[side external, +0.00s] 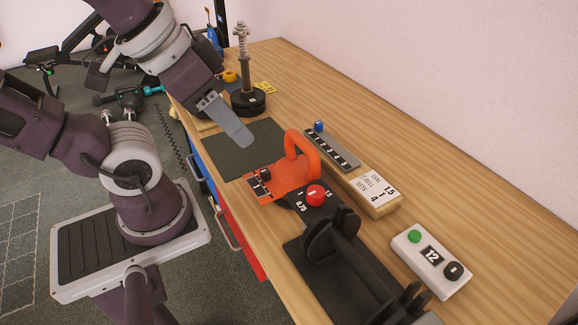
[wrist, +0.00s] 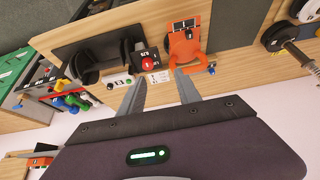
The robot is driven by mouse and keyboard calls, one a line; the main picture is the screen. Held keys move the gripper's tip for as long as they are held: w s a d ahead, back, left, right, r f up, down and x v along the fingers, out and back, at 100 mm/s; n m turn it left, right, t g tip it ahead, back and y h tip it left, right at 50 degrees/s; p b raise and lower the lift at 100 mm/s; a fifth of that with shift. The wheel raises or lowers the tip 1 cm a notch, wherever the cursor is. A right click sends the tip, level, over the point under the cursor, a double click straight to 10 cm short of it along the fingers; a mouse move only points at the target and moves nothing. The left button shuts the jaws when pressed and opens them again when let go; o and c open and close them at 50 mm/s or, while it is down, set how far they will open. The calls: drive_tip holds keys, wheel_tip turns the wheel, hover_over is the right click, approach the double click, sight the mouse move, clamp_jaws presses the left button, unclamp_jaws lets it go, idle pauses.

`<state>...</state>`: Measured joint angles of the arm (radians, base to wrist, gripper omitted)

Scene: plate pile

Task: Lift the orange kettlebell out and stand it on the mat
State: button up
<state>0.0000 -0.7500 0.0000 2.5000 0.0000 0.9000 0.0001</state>
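The orange kettlebell (side external: 303,160) is on the bench, with its loop handle raised and a flat orange part with a dark strip toward the bench's front edge. It also shows in the wrist view (wrist: 184,48). It sits close against a dark block with a red knob (side external: 315,195); I cannot tell whether they touch. The dark mat (side external: 232,158) lies flat on the bench beyond the kettlebell and looks bare. My gripper (side external: 243,138) is above the mat in the side view. In the wrist view its two fingers (wrist: 160,76) are apart with nothing between them.
A dumbbell (side external: 345,248) on a dark tray is at the near end. A white box with a green button (side external: 432,264), a wooden block with a card (side external: 375,192) and a grey numbered strip (side external: 331,146) line the wall side. A weight-plate stand (side external: 247,100) rises behind the mat.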

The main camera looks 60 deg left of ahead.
drive_tip(key=shift+o, duration=0.8)
drive_tip(key=shift+w, duration=0.1)
drive_tip(key=n+g, duration=0.4)
drive_tip(key=n, duration=0.6)
approach(290, 134)
drive_tip(key=s+d+r, duration=0.2)
drive_tip(key=s+d, duration=0.1)
drive_tip(key=d, duration=0.2)
drive_tip(key=w+a+f+n, duration=0.1)
drive_tip(key=a+f, duration=0.1)
drive_tip(key=w+a+f+n+g, duration=0.1)
drive_tip(key=w+a+f+n, duration=0.3)
drive_tip(key=f, duration=0.1)
drive_tip(key=shift+w+a, duration=0.15)
drive_tip(key=shift+a, duration=0.15)
drive_tip(key=shift+n+g, duration=0.3)
drive_tip(key=shift+n, duration=0.1)
drive_tip(key=f, duration=0.7)
drive_tip(key=shift+w+a+f, duration=0.15)
drive_tip(key=shift+a+f, duration=0.05)
drive_tip(key=shift+f, duration=0.15)
clamp_jaws()
drive_tip(key=shift+r, duration=0.45)
